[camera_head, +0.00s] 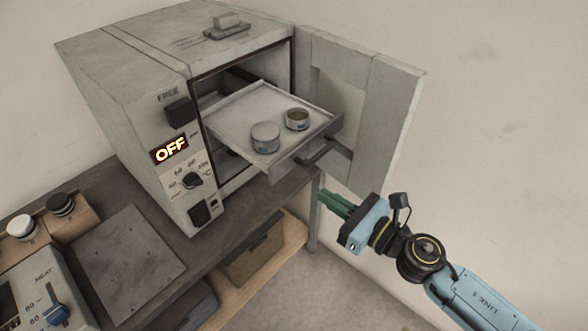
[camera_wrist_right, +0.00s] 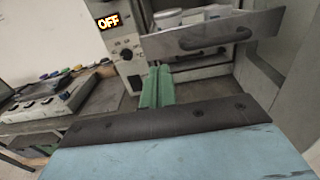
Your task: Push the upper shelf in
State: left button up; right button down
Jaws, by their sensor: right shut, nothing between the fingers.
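The upper shelf (camera_head: 240,113) is a grey metal tray pulled out of the front of an oven-like cabinet (camera_head: 125,90). Two small round containers stand on it, a closed one (camera_head: 265,138) and an open one (camera_head: 297,119). A dark handle (camera_head: 318,153) is on the shelf's front panel. The shelf front also shows in the right wrist view (camera_wrist_right: 212,38). My right gripper (camera_head: 334,203) has green fingers, shut and empty, below and in front of the shelf front, apart from it. Its fingers show in the wrist view (camera_wrist_right: 157,85). My left gripper is not in view.
The cabinet door (camera_head: 385,110) stands open to the right of the shelf. The cabinet display reads OFF. A dark bench (camera_head: 200,245) carries the cabinet, a flat plate (camera_head: 130,262) and a device with knobs at left. Free floor lies below right.

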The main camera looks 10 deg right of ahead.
aim_at(283, 168)
jog(key=p+x, duration=0.2)
jog(key=x, duration=0.7)
jog(key=shift+r, duration=0.1)
jog(key=shift+w+a, duration=0.3)
jog(key=shift+w, duration=0.05)
